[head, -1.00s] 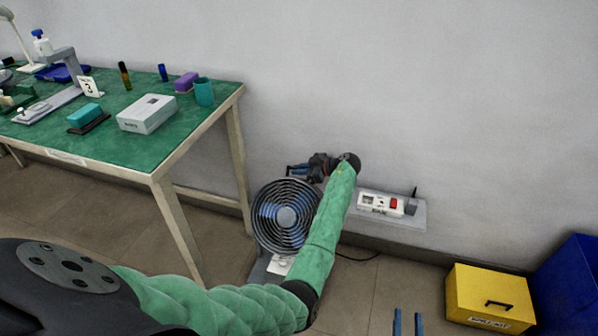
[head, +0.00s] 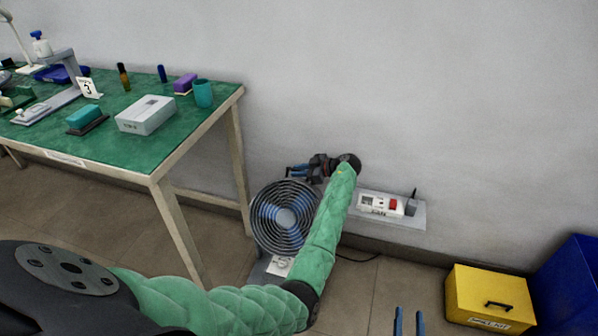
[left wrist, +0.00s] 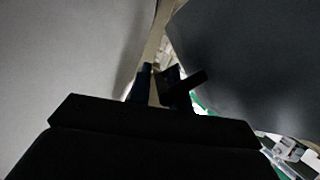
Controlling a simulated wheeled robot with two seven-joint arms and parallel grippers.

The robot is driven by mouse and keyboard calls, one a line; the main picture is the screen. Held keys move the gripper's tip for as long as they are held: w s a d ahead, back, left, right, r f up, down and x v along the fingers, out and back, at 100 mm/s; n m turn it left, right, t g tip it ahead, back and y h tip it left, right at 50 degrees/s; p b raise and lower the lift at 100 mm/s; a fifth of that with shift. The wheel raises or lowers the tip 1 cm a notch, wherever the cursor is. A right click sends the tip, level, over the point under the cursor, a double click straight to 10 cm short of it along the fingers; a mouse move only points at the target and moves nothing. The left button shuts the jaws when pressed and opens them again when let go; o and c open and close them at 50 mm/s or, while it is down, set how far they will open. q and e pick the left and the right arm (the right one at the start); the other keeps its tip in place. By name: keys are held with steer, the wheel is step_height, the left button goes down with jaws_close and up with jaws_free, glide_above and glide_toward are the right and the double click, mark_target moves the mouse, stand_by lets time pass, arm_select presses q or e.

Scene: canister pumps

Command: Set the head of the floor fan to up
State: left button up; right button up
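The floor fan (head: 285,217) stands on the floor against the wall, right of the table. Its round grille faces the head camera; its base (head: 280,266) is partly covered by my left arm. My left gripper (head: 296,171) is just above and behind the top rim of the fan head. In the left wrist view its dark fingers (left wrist: 160,88) are close together with a narrow light gap, beside a large dark surface. Whether they touch or hold the fan is unclear. My right gripper (head: 408,323) shows two separated blue fingers at the bottom edge, empty.
A green-topped table (head: 170,150) with small items stands at left, its leg close to the fan. A power strip (head: 380,205) with a red switch sits on a wall ledge right of my forearm. A yellow box (head: 490,298) and a blue bin (head: 572,285) stand at right.

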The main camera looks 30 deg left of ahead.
arm_select(q)
steer(key=v, duration=0.7)
steer(key=shift+d, duration=0.2)
steer(key=shift+w, duration=0.1)
